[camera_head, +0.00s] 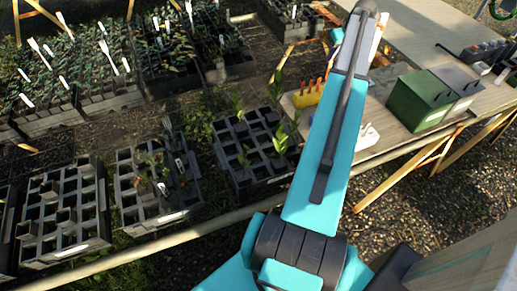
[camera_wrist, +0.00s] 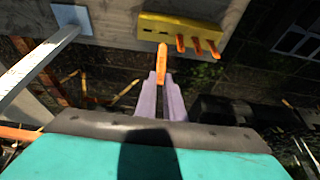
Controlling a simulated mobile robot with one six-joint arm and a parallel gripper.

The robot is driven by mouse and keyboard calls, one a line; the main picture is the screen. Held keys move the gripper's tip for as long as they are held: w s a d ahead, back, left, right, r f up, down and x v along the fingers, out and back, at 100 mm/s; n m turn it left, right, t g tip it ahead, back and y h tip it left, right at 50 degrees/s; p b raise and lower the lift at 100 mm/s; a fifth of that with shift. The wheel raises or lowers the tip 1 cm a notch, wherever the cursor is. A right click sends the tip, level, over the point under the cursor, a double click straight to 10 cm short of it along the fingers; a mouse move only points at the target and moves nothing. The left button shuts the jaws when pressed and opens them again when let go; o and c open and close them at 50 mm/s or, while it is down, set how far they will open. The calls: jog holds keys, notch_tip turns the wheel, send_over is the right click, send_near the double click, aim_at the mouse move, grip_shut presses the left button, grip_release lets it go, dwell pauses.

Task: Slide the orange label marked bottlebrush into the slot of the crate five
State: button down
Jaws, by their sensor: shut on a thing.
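In the wrist view my gripper (camera_wrist: 162,92) is shut on an upright orange label (camera_wrist: 162,62), which stands out beyond the pale purple fingertips. Its writing cannot be read. A yellow holder (camera_wrist: 160,22) with several other orange labels (camera_wrist: 197,46) lies just beyond it, and the held label looks clear of it. The holder also shows in the head view (camera_head: 303,99), left of my arm, where my gripper is hidden. Black crates stand on the ground at left: one near the bench (camera_head: 262,185), one in the middle (camera_head: 150,222), one further left (camera_head: 75,250). I cannot tell which is crate five.
A green box (camera_head: 418,100) and a grey box (camera_head: 458,82) stand on the wooden bench (camera_head: 392,138) right of my arm. Larger plant trays with white tags (camera_head: 103,48) fill the back left. A pale rail (camera_head: 140,258) runs in front of the crates.

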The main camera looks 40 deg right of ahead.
dwell(0.3)
jog(key=w+a+r+n, duration=0.1)
jog(key=w+a+r, duration=0.1)
jog(key=w+a, duration=0.7)
jog(key=w+a+r+b, duration=0.1)
jog(key=w+a, duration=0.3)
jog(key=a, duration=0.8)
jog(key=w+a+r+n, duration=0.1)
jog(key=w+a+r, duration=0.1)
jog(key=w+a, duration=0.7)
jog(key=a+r+n+y+b, duration=0.1)
jog(key=a+r, duration=0.2)
jog(key=a, duration=3.6)
jog(key=shift+s+a+r+n, duration=0.2)
jog(key=shift+s+a+n, duration=0.1)
jog(key=shift+s, duration=0.1)
jog(key=shift+d, duration=0.15)
